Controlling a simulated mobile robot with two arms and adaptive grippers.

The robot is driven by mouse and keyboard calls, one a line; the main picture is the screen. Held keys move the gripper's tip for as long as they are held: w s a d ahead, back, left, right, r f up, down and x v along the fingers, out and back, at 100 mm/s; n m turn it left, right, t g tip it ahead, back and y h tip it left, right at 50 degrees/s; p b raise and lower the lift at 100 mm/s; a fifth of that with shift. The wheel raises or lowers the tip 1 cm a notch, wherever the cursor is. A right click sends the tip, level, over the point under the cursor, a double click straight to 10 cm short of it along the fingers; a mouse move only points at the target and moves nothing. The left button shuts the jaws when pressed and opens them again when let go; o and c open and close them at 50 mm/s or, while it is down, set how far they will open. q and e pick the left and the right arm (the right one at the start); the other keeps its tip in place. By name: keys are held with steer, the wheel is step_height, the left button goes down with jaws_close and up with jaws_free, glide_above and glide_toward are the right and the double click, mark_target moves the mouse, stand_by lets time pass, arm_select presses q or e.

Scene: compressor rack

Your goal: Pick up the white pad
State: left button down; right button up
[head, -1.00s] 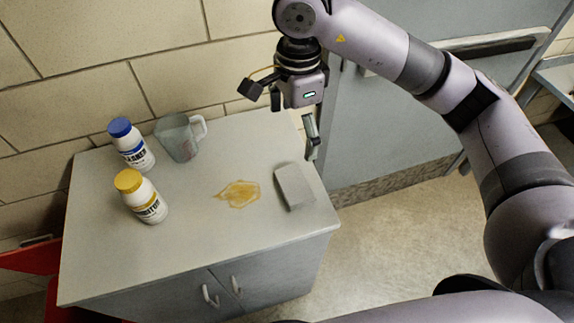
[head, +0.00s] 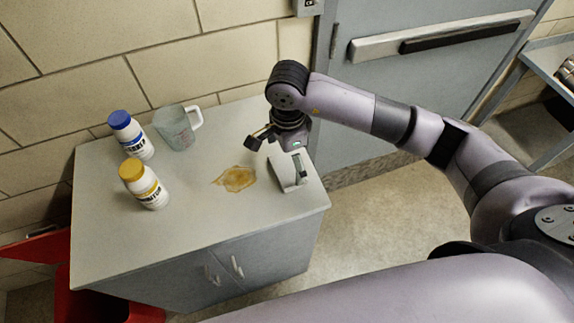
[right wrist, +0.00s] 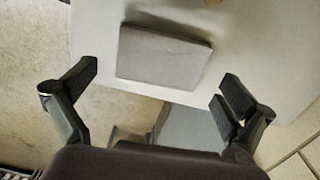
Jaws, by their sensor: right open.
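The white pad (head: 284,178), a pale grey rectangular block, lies flat near the right edge of the cabinet top and is partly hidden by my right gripper. My right gripper (head: 288,170) is just above it, pointing down, open and empty. The right wrist view shows the pad (right wrist: 162,58) just beyond the opening between the two spread fingers (right wrist: 160,86), not between the tips. Whether a finger touches it cannot be told. My left gripper is not in view.
A yellow-brown spill (head: 236,179) lies left of the pad. A blue-capped bottle (head: 131,137), a yellow-capped bottle (head: 146,187) and a clear measuring jug (head: 175,129) stand on the cabinet top (head: 200,220). A tiled wall is behind; a grey door (head: 370,85) is at right.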

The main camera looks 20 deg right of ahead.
mark_target(287, 167)
step_height(287, 167, down, 2)
steer(key=shift+a+f+p, duration=0.1)
steer(key=shift+f+p, duration=0.1)
steer(key=shift+p, duration=0.2)
steer(key=shift+f, duration=0.5)
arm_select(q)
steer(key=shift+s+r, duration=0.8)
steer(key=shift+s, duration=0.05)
arm_select(e)
steer(key=c, duration=0.8)
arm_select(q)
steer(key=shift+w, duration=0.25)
arm_select(e)
steer(key=shift+o, duration=0.2)
steer(key=shift+r, duration=0.1)
